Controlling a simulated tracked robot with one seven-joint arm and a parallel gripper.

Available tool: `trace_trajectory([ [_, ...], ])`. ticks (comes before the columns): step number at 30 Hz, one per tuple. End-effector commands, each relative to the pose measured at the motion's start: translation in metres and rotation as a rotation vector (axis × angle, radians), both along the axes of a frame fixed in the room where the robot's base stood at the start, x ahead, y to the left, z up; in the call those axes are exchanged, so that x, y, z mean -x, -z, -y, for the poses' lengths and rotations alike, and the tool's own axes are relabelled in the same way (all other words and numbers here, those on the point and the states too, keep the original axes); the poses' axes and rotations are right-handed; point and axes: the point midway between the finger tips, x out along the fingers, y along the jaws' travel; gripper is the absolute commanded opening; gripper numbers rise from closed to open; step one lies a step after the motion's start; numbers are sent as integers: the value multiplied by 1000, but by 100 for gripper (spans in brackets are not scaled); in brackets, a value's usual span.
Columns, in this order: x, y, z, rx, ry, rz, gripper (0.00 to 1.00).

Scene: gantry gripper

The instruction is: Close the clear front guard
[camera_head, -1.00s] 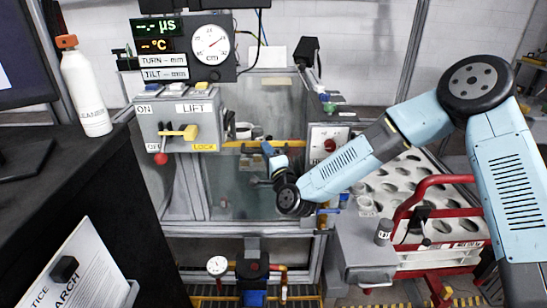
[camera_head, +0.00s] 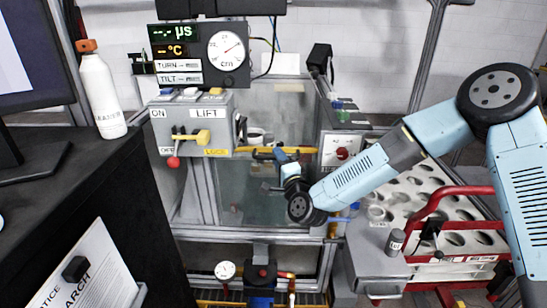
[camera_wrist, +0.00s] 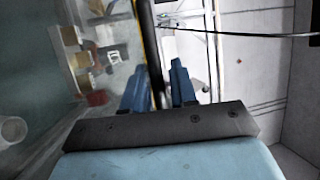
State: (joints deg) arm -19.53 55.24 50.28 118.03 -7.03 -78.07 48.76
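The clear front guard (camera_head: 250,190) is a see-through pane on the front of the machine, below a yellow bar (camera_head: 250,152). My gripper (camera_head: 280,160) is at the pane's upper right part, by the yellow bar, in the head view. In the wrist view my gripper (camera_wrist: 158,85) has its two blue fingers apart, one on each side of a thin dark and yellow edge (camera_wrist: 148,45). A gap shows beside the right finger, so the fingers do not look clamped. The clear pane lies left of that edge. The exact contact is hidden.
A control box (camera_head: 190,125) with a yellow lever and red knob stands left of the guard. A grey box with a red button (camera_head: 342,153) is to the right. A red-handled rack (camera_head: 445,215) stands under my arm. A dark desk (camera_head: 110,190) with a white bottle (camera_head: 98,90) is at left.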

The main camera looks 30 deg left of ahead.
Motion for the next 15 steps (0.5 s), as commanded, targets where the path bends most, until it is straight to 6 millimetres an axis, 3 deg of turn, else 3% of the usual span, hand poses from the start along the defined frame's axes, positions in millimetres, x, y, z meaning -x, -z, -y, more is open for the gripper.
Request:
trace_trajectory([
  [15, 55, 18, 74, 2, -4, -2, 25],
])
